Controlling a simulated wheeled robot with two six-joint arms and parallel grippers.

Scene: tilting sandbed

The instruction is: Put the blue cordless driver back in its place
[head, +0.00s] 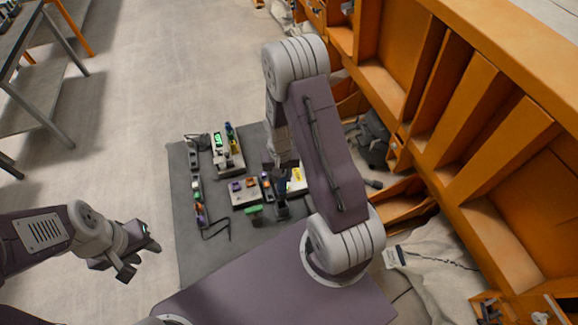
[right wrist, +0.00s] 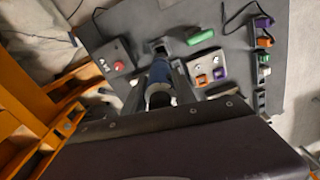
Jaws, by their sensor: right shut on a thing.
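The blue cordless driver (right wrist: 159,74) shows in the right wrist view as a blue body with dark parts, between the fingers of my right gripper (right wrist: 160,90). My right gripper (head: 283,165) is shut on it and points down over the dark grey mat (head: 193,240). In the head view my forearm and gripper hide much of the driver. I cannot tell whether the driver touches the mat. My left gripper (head: 135,257) is open and empty, left of the mat above the floor.
On the mat are a grey block (head: 236,198) with purple and orange pieces, a green-handled piece (head: 254,210), a holder with a green display (head: 218,140) and a strip of small tools (head: 197,190). A red-button box (right wrist: 108,58) is beside the gripper. Orange shelving (head: 500,110) stands right.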

